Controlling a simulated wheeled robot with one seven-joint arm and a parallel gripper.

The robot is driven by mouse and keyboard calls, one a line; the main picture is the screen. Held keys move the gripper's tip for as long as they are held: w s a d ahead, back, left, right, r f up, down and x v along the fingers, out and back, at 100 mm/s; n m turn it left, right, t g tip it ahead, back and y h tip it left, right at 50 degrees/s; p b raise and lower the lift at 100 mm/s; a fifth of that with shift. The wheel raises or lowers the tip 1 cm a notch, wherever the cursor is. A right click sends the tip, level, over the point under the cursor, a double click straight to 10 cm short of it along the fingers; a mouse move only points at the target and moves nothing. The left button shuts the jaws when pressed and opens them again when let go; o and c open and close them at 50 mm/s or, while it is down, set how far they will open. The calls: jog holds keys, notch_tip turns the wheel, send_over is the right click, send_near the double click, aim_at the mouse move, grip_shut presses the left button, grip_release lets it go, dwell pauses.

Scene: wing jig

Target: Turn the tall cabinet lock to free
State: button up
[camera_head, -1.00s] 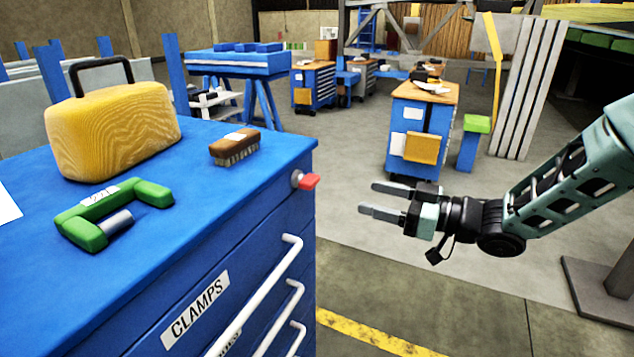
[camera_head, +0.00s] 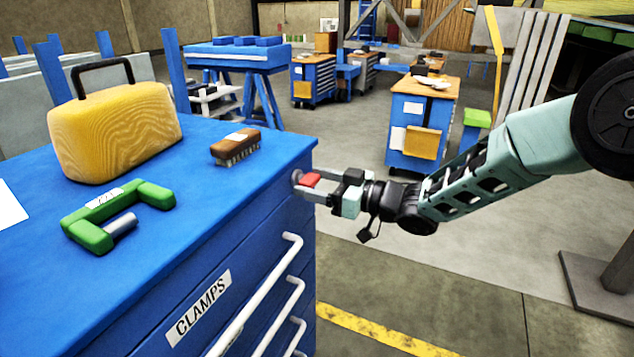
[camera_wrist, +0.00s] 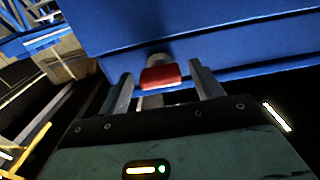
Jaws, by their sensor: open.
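The lock is a red handle (camera_head: 311,180) on a round grey boss at the top right of the blue cabinet's (camera_head: 262,220) drawer face. In the wrist view the red handle (camera_wrist: 160,76) lies between my two fingers, with the boss behind it. My gripper (camera_head: 312,187) is open around the handle, one finger on each side. In the wrist view a gap shows between the handle and each finger of my gripper (camera_wrist: 165,88). The handle's far side and the boss's lower part are hidden.
On the cabinet top are a yellow case (camera_head: 115,130), a green clamp (camera_head: 115,215) and a brown brush (camera_head: 236,147). White drawer handles (camera_head: 262,300) stick out below the lock. Open floor lies right of the cabinet; another blue cabinet (camera_head: 420,130) stands behind.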

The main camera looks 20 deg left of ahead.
jog(key=c, duration=1)
jog(key=shift+f+n+b, duration=0.1)
jog(key=shift+n+b, duration=0.2)
jog(key=shift+b, duration=0.3)
jog(key=n+b, duration=1.7)
jog(key=b, duration=0.4)
jog(key=shift+n, duration=0.3)
